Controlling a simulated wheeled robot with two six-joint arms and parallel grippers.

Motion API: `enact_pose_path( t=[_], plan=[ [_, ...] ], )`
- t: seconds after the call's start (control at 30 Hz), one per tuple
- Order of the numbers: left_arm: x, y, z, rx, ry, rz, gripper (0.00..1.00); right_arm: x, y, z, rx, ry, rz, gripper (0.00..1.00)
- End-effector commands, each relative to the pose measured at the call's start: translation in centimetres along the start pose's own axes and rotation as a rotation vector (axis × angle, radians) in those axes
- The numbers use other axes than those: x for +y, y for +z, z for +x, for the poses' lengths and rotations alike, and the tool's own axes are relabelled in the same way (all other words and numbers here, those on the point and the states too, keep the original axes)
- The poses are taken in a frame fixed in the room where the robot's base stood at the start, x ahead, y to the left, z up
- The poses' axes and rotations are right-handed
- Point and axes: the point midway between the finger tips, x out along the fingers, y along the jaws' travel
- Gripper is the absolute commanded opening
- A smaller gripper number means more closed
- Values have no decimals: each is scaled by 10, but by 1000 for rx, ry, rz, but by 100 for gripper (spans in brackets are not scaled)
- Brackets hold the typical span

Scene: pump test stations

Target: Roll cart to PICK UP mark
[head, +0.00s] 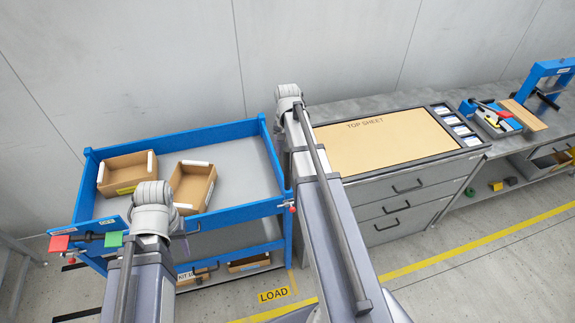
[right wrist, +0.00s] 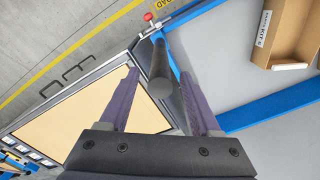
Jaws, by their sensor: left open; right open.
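The blue cart (head: 235,206) stands left of the drawer bench, with a grey top deck and a lower shelf. It also shows in the right wrist view (right wrist: 275,107). My right gripper (right wrist: 160,80) is open above the cart's bench-side edge; a dark round bar (right wrist: 160,72) lies between or below its fingers, and I cannot tell if they touch it. In the head view my own arm hides this gripper. I see no PICK UP mark; a yellow LOAD mark (head: 273,295) is on the floor.
Open cardboard boxes (head: 127,172) sit on the cart. The drawer bench (head: 400,190) stands close on the right. A wall is behind. The floor beside the yellow line (head: 475,237) is clear.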

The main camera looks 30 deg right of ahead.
Motion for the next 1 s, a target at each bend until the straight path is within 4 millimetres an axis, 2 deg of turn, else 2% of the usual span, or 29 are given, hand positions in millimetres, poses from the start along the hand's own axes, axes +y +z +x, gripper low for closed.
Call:
enact_pose_path(
  t=[0.03, 0.3, 0.7, 1.0],
  plan=[
    [1, -1, 14, 0, 0, -1, 45, 0, 0, 14, 0, 0, 0, 64],
    [4, -3, 45, 1, -1, 1, 45, 0, 0, 45, 0, 0, -1, 64],
    [4, -3, 48, 1, -1, 4, 45, 0, 0, 49, 0, 0, -1, 64],
    [4, -3, 48, 1, -1, 4, 45, 0, 0, 49, 0, 0, -1, 30]
  ],
)
